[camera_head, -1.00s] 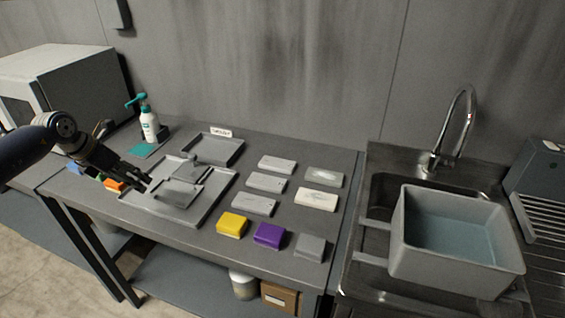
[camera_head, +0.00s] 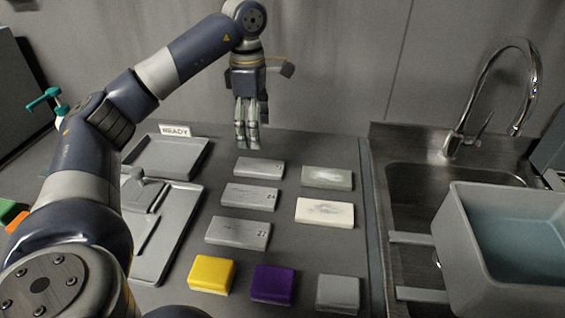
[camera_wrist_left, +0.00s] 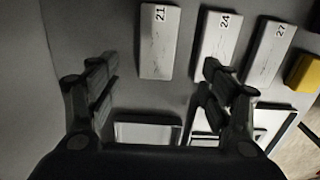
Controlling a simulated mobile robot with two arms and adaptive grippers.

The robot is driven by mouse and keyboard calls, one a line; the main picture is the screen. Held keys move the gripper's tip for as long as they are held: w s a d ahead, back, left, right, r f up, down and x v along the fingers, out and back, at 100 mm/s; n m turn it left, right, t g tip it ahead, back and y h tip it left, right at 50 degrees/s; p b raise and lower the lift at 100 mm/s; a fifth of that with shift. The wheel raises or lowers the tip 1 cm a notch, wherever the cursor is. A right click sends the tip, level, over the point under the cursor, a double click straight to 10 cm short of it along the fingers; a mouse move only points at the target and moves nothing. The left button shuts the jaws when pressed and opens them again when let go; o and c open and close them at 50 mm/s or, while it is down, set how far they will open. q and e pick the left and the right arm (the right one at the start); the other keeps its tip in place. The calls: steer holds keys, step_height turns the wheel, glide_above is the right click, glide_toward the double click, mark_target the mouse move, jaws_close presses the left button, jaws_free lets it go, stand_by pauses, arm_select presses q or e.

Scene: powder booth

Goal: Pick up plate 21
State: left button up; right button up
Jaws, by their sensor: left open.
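Plate 21 (camera_head: 259,167) is a flat grey block on the bench, the farthest of a column of three in the head view. In the left wrist view plate 21 (camera_wrist_left: 159,42) shows its printed number at its top end. Below it in the head view lie plate 24 (camera_head: 249,197) and plate 27 (camera_head: 238,233). My left gripper (camera_head: 247,138) points down just behind plate 21, open and empty. In the left wrist view the left gripper (camera_wrist_left: 158,88) has its fingers spread, with plate 21 ahead between them. My right gripper is not in view.
A pale green-grey block (camera_head: 327,178) and a white block (camera_head: 325,212) lie to the right. Yellow (camera_head: 211,274), purple (camera_head: 273,284) and grey (camera_head: 338,293) blocks lie in front. A READY tray (camera_head: 170,158) is left; a sink with a grey tub (camera_head: 470,245) is right.

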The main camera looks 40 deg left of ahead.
mark_target(260, 165)
arm_select(q)
steer(key=f, duration=0.4)
steer(key=shift+d+f, duration=0.1)
steer(key=shift+d, duration=0.25)
steer(key=shift+f, duration=0.35)
steer(key=f, duration=0.3)
steer(key=f+p, duration=0.1)
steer(key=f, duration=0.1)
steer(key=shift+w+a+f, duration=0.2)
steer(key=shift+w+f, duration=0.05)
steer(key=shift+w, duration=0.05)
steer(key=shift+c, duration=0.5)
steer(key=c, duration=1.4)
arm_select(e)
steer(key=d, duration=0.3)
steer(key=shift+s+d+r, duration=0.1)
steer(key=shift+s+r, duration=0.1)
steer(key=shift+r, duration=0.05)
